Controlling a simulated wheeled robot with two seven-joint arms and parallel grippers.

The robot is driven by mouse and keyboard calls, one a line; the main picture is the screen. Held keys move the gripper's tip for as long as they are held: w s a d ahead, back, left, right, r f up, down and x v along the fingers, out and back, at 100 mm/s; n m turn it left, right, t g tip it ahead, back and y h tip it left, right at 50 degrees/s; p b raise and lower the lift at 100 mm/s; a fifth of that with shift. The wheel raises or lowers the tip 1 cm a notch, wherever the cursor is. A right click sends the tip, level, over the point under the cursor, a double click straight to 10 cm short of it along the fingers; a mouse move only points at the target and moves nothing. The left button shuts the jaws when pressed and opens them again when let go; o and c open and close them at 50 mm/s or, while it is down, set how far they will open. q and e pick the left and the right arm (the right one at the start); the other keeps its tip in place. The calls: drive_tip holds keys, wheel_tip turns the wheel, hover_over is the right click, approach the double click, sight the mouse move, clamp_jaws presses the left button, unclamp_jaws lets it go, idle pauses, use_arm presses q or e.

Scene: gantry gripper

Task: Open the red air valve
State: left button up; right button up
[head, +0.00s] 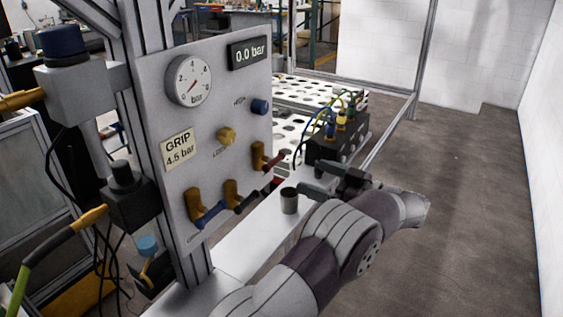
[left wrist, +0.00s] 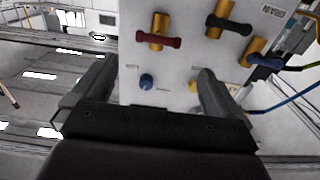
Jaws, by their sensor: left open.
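The red air valve (head: 273,162) is on the lower right of the grey panel (head: 205,115), with a brass body and a dark red bar handle. In the left wrist view the red handle (left wrist: 158,41) lies crosswise over its brass body, beyond the fingertips and roughly centred between them. My left gripper (head: 325,180) is to the right of the panel, apart from the valve. In the left wrist view my left gripper (left wrist: 157,70) is open and empty, its two fingers spread. My right gripper is not in view.
Beside the red valve are a black-handled valve (left wrist: 228,26) and a blue-handled valve (left wrist: 265,60). A grey cylinder (head: 289,201) stands below my gripper.

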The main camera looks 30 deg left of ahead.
sight(273, 161)
use_arm(q)
drive_tip(key=w+a+p, duration=0.1)
drive_tip(key=a, duration=1)
drive_tip(key=shift+f, duration=0.1)
drive_tip(key=c, duration=0.7)
